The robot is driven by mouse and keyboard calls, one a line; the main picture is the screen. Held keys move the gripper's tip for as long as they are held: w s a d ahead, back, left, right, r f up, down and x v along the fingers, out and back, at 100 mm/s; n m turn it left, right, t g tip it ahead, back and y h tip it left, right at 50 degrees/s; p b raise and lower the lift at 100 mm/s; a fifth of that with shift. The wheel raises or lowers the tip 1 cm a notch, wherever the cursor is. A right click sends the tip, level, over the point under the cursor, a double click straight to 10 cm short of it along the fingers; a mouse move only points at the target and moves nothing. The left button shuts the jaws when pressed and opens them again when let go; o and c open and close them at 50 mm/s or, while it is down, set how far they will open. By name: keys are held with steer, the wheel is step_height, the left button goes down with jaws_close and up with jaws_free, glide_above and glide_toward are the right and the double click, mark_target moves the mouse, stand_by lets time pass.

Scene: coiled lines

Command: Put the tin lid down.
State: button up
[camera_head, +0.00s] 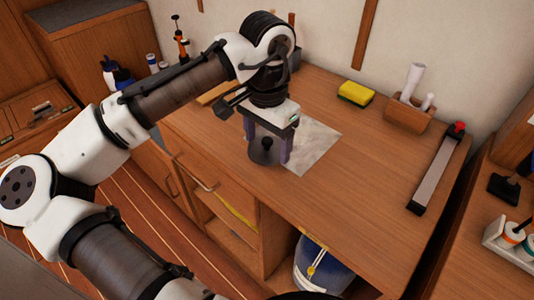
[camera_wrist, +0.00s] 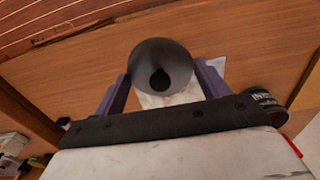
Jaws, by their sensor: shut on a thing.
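The tin lid (camera_head: 262,157) is a dark grey disc with a black knob on top. My gripper (camera_head: 268,150) has purple fingers and points down over the wooden worktop (camera_head: 330,205). It is shut on the lid, with a finger at each side of the rim. In the wrist view the lid (camera_wrist: 160,52) sits between the fingertips of my gripper (camera_wrist: 162,75), knob towards the camera. The lid is at the left edge of a pale grey sheet (camera_head: 318,147), near the worktop's front edge. I cannot tell whether the lid touches the surface.
A yellow sponge (camera_head: 355,93), a wooden holder with white rolls (camera_head: 408,114) and a long bar with a red end (camera_head: 437,170) stand farther back and right. The worktop's front right is clear. A blue container (camera_head: 320,270) sits below.

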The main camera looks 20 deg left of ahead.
mark_target(267, 149)
steer(key=shift+f, duration=2.25)
steer(key=shift+f, duration=0.45)
steer(key=o, duration=1)
steer(key=shift+c, duration=0.2)
step_height(267, 149, up, 13)
steer(key=shift+r, duration=0.1)
